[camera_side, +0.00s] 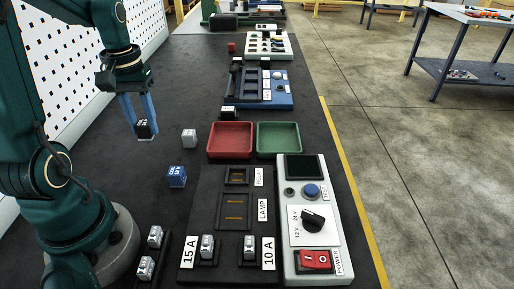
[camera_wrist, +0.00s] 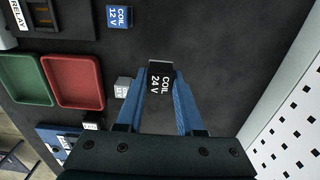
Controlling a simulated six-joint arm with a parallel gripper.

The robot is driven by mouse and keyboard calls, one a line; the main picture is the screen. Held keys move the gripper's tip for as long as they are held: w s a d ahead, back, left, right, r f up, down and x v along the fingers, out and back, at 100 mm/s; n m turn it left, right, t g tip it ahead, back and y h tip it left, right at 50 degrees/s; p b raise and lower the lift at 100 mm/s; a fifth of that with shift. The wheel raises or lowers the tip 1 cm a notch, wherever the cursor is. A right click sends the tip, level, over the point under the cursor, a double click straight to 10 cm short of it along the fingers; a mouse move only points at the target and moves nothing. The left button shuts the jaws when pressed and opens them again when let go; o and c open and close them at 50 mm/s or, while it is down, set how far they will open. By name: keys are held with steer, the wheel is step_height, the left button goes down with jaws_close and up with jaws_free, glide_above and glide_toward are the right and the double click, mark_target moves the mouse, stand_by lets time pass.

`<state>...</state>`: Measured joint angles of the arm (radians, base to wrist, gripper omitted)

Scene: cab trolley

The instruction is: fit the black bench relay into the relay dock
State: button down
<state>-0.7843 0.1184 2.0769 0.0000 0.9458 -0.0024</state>
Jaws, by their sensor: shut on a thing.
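The black relay (camera_side: 144,129), marked COIL 24 V, is between the blue fingers of my gripper (camera_side: 142,121), which is shut on it. It is held in the air above the dark bench, left of the trays. In the wrist view the relay (camera_wrist: 160,84) sits between the fingertips with its label facing the camera. The relay dock (camera_side: 237,176) is a dark recess beside the RELAY label, at the top of the black board. It shows partly at the top left of the wrist view (camera_wrist: 42,14). My gripper is well apart from the dock.
A blue COIL 12 V relay (camera_side: 176,177) and a pale relay (camera_side: 189,138) stand between my gripper and the board. A red tray (camera_side: 230,155) and green tray (camera_side: 279,153) lie behind the dock. A panel with a knob and red power switch (camera_side: 314,261) stands right.

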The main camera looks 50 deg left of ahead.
steer(key=s+a+r, duration=0.3)
steer(key=r, duration=0.1)
steer(key=shift+s, duration=0.4)
